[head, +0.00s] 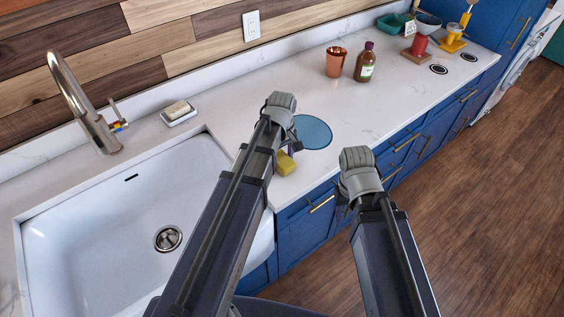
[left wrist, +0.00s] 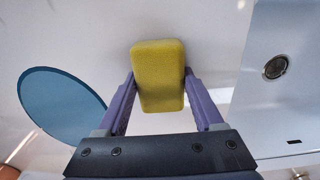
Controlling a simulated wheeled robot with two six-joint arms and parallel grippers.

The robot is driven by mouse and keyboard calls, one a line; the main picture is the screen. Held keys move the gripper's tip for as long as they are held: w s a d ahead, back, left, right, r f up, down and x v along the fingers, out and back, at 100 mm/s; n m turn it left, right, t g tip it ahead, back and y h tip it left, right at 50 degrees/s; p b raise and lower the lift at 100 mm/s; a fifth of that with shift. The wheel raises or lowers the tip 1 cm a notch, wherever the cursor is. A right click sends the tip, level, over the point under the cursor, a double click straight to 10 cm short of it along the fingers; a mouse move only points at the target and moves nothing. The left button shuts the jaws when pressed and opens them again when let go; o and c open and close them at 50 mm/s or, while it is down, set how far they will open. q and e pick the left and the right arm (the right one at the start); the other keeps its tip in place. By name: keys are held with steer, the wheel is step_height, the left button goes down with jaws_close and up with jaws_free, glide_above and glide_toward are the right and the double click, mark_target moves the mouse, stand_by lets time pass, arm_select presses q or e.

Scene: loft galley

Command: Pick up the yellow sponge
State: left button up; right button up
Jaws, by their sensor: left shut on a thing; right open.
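The yellow sponge (head: 285,164) is at the counter's front edge, just right of the sink, partly hidden behind my left arm in the head view. In the left wrist view the sponge (left wrist: 158,75) sits between the two fingers of my left gripper (left wrist: 158,92), which is shut on it. The head view does not show clearly whether the sponge touches the counter. My left gripper's fingers are mostly hidden by the arm in the head view. My right gripper (head: 343,205) is open and empty, out in front of the blue cabinets, with its fingers mostly hidden.
A round blue mat (head: 313,132) lies beside the sponge. The white sink (head: 110,235) is at left, with a soap dish (head: 179,116) behind it. A copper cup (head: 336,62) and a brown bottle (head: 365,63) stand farther back. The counter (head: 400,100) between is clear.

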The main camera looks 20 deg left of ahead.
mark_target(282, 159)
arm_select(q)
steer(key=shift+c, duration=0.7)
steer(key=shift+r, duration=0.15)
step_height(282, 159, up, 10)
steer(key=p, duration=1)
steer(key=o, duration=0.8)
steer(key=shift+f, duration=0.2)
steer(key=c, duration=0.7)
step_height(282, 159, down, 6)
steer(key=b, duration=0.5)
steer(key=shift+r+b, duration=0.15)
steer(key=shift+b, duration=0.25)
steer(key=shift+r, duration=0.2)
